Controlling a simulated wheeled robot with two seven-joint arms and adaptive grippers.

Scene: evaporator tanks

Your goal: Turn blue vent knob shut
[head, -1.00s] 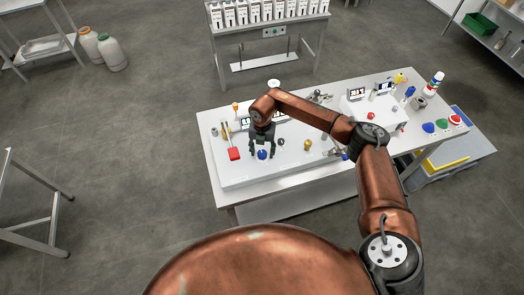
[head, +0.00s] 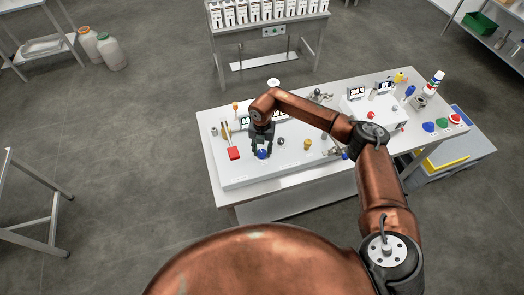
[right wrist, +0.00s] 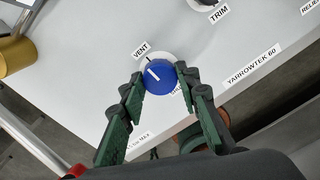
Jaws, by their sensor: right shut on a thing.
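The blue vent knob (head: 262,155) sits on the near left part of the white panel (head: 290,170). In the right wrist view the blue knob (right wrist: 157,80) is round, with a white line pointing up and left toward the VENT label (right wrist: 141,49). My right gripper (head: 262,148) is over it, pointing down. In the right wrist view my right gripper (right wrist: 160,76) has its green-padded fingers on both sides of the knob, shut on it. A second label beside the knob is partly hidden by a finger. My left gripper is not in view.
The TRIM label (right wrist: 219,14) is farther along the panel. Coloured domes, such as the green one (head: 442,122), sit at the table's right end.

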